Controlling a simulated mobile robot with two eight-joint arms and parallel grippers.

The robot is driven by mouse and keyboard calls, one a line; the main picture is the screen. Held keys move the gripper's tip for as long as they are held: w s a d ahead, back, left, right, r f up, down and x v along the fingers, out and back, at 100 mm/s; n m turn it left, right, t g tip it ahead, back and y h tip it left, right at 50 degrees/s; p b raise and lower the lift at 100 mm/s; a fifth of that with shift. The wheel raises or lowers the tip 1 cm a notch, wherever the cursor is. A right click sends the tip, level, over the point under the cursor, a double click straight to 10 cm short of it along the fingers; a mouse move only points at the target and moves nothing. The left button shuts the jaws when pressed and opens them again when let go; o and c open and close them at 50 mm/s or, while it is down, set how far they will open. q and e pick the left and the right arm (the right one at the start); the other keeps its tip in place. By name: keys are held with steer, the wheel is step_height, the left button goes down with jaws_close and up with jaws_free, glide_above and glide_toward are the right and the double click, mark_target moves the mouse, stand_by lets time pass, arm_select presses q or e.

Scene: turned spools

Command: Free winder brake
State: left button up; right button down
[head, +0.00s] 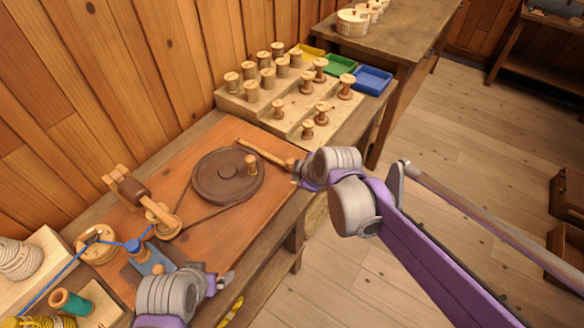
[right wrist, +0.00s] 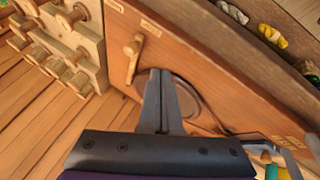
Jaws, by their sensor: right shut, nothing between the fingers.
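The winder's brown wheel (head: 215,185) lies flat on the reddish board (head: 225,225), with an upright wooden knob (head: 251,165) on it. A wooden lever (head: 262,153), which looks like the brake, lies beside the wheel's far right edge. It also shows in the right wrist view (right wrist: 132,62), left of my fingers. My right gripper (head: 296,172) is shut and empty, close to the lever's right end; touching or apart I cannot tell. Its fingertips (right wrist: 160,74) are together over the board. My left gripper (head: 228,281) is near the board's front edge; its finger gap is unclear.
A stepped rack of wooden spools (head: 290,105) stands behind the board, with yellow, green and blue trays (head: 372,79) beside it. A belt runs from the wheel to the spindle (head: 162,217).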

arm_select(q)
steer(key=shift+f, duration=0.35)
arm_select(e)
steer(key=x, duration=0.6)
arm_select(q)
steer(key=shift+r, duration=0.1)
arm_select(e)
steer(key=w, duration=0.3)
steer(key=shift+w+d+f, duration=0.2)
steer(key=shift+d, duration=0.05)
steer(key=shift+w, duration=0.4)
arm_select(q)
steer(key=shift+r, duration=0.35)
arm_select(e)
steer(key=w+d, duration=0.1)
steer(key=w, duration=0.1)
steer(key=w+d, duration=0.2)
steer(key=w, duration=0.1)
steer(key=w+d, duration=0.2)
steer(key=shift+w, duration=0.35)
arm_select(q)
steer(key=shift+s+a, duration=0.1)
steer(key=shift+s, duration=0.15)
arm_select(e)
steer(key=shift+r, duration=0.15)
steer(key=shift+d, duration=0.1)
steer(key=shift+w, duration=0.1)
